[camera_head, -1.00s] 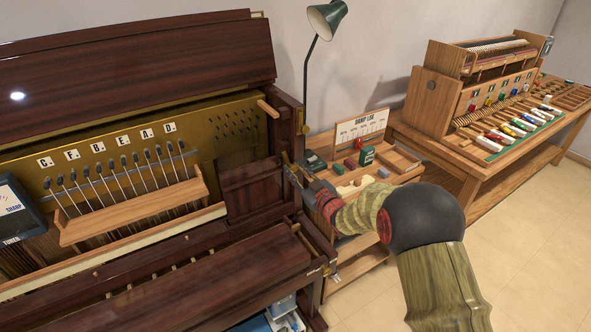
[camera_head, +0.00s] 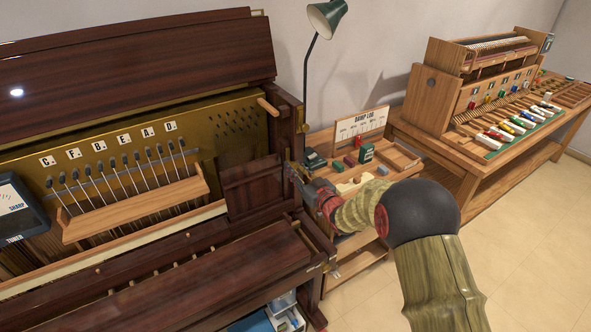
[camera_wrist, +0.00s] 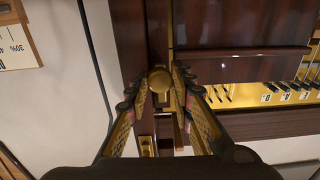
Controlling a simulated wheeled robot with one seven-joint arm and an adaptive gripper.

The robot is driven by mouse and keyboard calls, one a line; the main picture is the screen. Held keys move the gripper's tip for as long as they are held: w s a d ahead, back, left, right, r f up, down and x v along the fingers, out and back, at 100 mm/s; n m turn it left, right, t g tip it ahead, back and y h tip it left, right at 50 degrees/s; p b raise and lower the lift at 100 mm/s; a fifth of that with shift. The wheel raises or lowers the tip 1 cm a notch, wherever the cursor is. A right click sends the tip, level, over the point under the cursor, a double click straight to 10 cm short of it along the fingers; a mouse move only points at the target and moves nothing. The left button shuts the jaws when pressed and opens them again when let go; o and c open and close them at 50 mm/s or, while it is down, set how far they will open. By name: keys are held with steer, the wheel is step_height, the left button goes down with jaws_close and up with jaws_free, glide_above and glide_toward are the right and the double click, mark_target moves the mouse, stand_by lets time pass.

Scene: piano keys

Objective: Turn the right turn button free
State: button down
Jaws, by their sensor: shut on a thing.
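The right turn button (camera_wrist: 160,80) is a round brass knob in the middle of the wrist view, on the dark upright at the piano's right end. My gripper (camera_wrist: 157,88) has one finger on each side of it and is shut on it. In the head view my gripper (camera_head: 296,174) is at the right edge of the dark wood panel (camera_head: 250,188), and the button is hidden behind its fingers. The panel also shows in the wrist view (camera_wrist: 240,32), beside the brass strip.
The opened piano (camera_head: 130,250) fills the left, with a wooden rail (camera_head: 135,208) and a tuner (camera_head: 15,215). A small bench (camera_head: 395,158) with felt blocks stands close behind my arm. A lamp (camera_head: 328,18) rises at the wall. Floor at right is clear.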

steer(key=c, duration=2)
jaws_free()
steer(key=shift+f, duration=0.25)
steer(key=o, duration=0.5)
steer(key=shift+r, duration=0.15)
steer(key=shift+c, duration=0.2)
steer(key=v, duration=1.2)
